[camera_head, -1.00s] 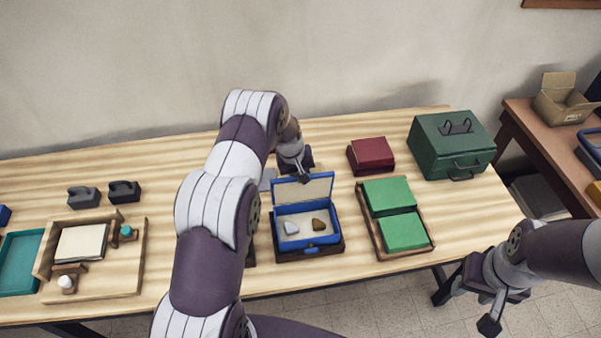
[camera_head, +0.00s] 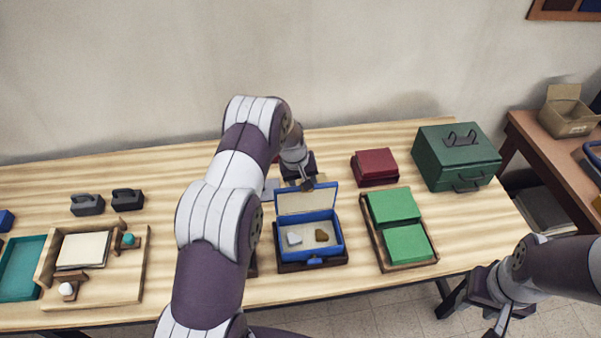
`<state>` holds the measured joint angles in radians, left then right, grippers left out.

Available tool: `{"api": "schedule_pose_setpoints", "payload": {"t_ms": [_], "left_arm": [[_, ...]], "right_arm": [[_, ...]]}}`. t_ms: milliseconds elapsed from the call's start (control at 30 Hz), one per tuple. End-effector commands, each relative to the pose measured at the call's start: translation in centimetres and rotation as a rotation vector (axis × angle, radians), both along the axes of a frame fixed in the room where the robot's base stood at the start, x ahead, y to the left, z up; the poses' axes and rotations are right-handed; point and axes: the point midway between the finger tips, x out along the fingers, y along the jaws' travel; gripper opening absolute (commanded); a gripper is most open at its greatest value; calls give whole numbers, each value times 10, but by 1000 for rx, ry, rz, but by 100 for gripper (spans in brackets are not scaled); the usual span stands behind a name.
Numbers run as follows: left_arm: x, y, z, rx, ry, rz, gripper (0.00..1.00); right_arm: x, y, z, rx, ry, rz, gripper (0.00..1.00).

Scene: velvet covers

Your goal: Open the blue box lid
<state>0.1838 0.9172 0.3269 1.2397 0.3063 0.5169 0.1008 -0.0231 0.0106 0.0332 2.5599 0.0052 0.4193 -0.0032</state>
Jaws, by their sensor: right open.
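The blue box (camera_head: 341,240) sits on a dark base near the front middle of the table. Its lid (camera_head: 306,202) stands raised at the back, with its pale inner face showing. Inside lie a whitish stone (camera_head: 294,239) and a brown stone (camera_head: 321,235). My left gripper (camera_head: 305,184) is just behind the lid's top edge. Its fingers are small and partly hidden, so I cannot tell its opening or whether it touches the lid. My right gripper (camera_head: 496,325) is open and empty, off the table's front right, partly cut by the picture's lower edge.
Right of the box are a tray with green blocks (camera_head: 394,205), a dark red box (camera_head: 375,164) and a green chest (camera_head: 455,155). On the left are a wooden tray (camera_head: 122,289), a teal tray (camera_head: 20,268) and dark grey blocks (camera_head: 128,199). My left arm hides the table left of the box.

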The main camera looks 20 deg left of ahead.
Motion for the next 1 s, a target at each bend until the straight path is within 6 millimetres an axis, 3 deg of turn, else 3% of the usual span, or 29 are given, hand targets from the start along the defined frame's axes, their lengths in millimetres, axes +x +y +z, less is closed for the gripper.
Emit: {"api": "schedule_pose_setpoints", "payload": {"t_ms": [200,500,1000], "left_arm": [[-8,6,45,1,-6,1,50],[-19,12,99,1,-1,-1,50],[-20,13,108,1,0,-1,50]], "right_arm": [[0,0,-23,0,1,0,43],[0,0,-37,0,0,0,43],[0,0,-37,0,0,0,43]]}}
